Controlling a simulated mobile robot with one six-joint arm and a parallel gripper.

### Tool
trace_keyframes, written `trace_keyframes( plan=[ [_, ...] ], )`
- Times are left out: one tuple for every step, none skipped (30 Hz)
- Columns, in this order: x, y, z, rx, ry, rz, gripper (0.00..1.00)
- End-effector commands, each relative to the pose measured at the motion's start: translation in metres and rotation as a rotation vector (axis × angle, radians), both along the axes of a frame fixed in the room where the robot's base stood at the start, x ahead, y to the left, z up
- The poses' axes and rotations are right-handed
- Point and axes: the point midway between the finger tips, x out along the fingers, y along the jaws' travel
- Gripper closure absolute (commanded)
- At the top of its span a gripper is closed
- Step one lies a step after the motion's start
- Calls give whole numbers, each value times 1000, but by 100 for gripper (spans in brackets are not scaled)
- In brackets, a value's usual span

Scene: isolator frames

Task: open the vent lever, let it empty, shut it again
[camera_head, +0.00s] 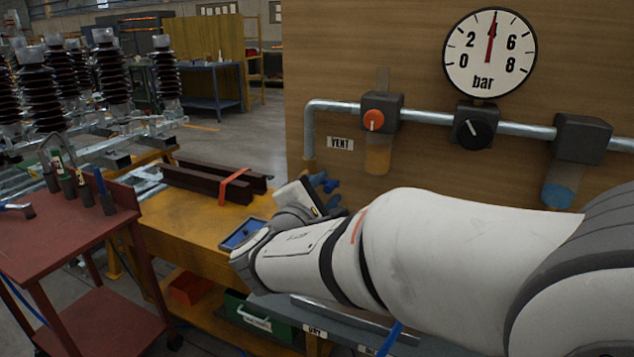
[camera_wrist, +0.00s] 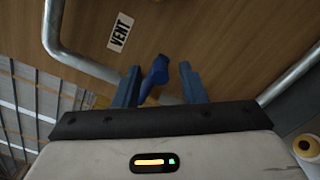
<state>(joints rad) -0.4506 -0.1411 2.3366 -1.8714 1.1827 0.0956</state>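The blue vent lever (camera_wrist: 157,74) stands out from the board below the VENT label (camera_wrist: 120,31) in the wrist view. My gripper (camera_wrist: 160,85) is open, with one blue finger on each side of the lever. In the head view my gripper (camera_head: 327,186) is at the pipe's lower end, left of and below the VENT label (camera_head: 340,143). There I cannot tell the lever from my fingers. The round bar gauge (camera_head: 490,53) has its red needle almost straight up, near 4.
On the board, the pipe (camera_head: 428,117) carries an orange knob (camera_head: 373,120), a black knob (camera_head: 473,130) and a bowl with blue contents (camera_head: 558,195). A yellow bench (camera_head: 180,220) with dark bars and a red cart (camera_head: 60,240) stand left.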

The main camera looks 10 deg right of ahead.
Motion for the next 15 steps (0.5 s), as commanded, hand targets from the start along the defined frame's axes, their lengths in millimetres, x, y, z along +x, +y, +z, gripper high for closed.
trace_keyframes(
  plan=[
    [6, -6, 0, -1, 0, -4, 62],
    [10, -8, 0, 0, 1, -4, 62],
    [14, -11, 0, 0, 1, -4, 62],
    [17, -14, 0, -1, 2, -4, 62],
    [19, -15, 0, -1, 0, -2, 62],
    [23, -17, 0, 0, 1, -2, 62],
    [25, -19, 0, 1, 1, -2, 62],
    [26, -20, 0, 1, 1, -2, 62],
    [28, -21, 0, 0, 1, -1, 62],
    [29, -21, 0, 0, 1, -1, 62],
    [29, -22, 0, 0, 0, 0, 62],
    [30, -22, 0, 0, 0, 1, 62],
    [30, -22, 0, 0, 0, 1, 62],
    [30, -22, 0, 0, 0, 1, 62],
    [30, -22, 0, 0, 0, 1, 62]
  ],
)
